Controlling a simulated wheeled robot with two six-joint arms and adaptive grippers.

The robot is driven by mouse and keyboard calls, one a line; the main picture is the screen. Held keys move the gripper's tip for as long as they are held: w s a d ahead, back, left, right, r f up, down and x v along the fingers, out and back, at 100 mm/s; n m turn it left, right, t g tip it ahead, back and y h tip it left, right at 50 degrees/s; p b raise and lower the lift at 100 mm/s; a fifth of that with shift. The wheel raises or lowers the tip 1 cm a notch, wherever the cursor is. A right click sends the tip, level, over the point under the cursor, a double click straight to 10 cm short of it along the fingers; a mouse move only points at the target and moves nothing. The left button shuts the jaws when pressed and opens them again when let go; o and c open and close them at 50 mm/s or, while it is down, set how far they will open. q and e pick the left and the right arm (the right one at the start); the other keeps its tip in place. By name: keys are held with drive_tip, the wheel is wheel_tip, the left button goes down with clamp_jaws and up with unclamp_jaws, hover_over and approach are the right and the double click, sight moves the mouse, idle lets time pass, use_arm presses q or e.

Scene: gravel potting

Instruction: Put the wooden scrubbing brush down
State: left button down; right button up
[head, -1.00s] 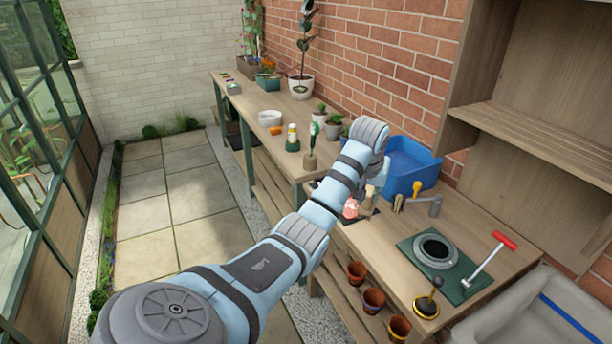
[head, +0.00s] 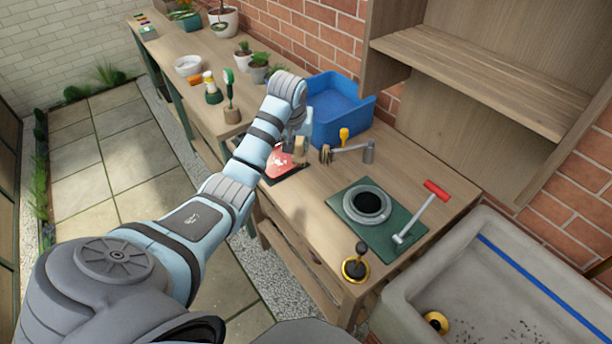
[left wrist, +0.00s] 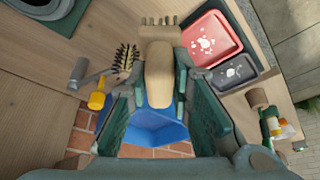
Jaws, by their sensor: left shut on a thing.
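The wooden scrubbing brush shows in the left wrist view as a long, rounded, pale wooden body (left wrist: 158,75) with a wider tufted end beyond it. My left gripper (left wrist: 158,88) has its two green fingers on either side of the wood and is shut on it. In the head view the gripper (head: 294,130) is low over the potting bench (head: 300,205), and only a small part of the brush (head: 298,147) shows beside it. I cannot tell whether the brush touches the bench. My right gripper is not in view.
Close by are a red paw-print tray (left wrist: 208,40), a black tray (left wrist: 236,72), a dark-bristled brush (left wrist: 126,58), a yellow-handled tool (head: 344,135) and a blue bin (head: 340,108). A green mat (head: 395,238) and stone sink (head: 480,285) lie to the right.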

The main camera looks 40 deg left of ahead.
use_arm(q)
drive_tip(key=f, duration=0.4)
drive_tip(key=s+f+b, duration=0.1)
drive_tip(key=f, duration=0.3)
drive_tip(key=s+f+b, duration=0.1)
drive_tip(key=f, duration=0.3)
drive_tip(key=shift+s+a, duration=0.1)
drive_tip(key=shift+s, duration=0.15)
drive_tip(key=shift+w+f, duration=0.5)
drive_tip(key=shift+f, duration=0.15)
drive_tip(key=shift+s+r, duration=0.15)
drive_tip(key=shift+s, duration=0.4)
drive_tip(key=c, duration=1.8)
unclamp_jaws()
drive_tip(key=o, duration=0.4)
drive_tip(key=shift+c, duration=0.2)
drive_tip(key=shift+w, duration=0.2)
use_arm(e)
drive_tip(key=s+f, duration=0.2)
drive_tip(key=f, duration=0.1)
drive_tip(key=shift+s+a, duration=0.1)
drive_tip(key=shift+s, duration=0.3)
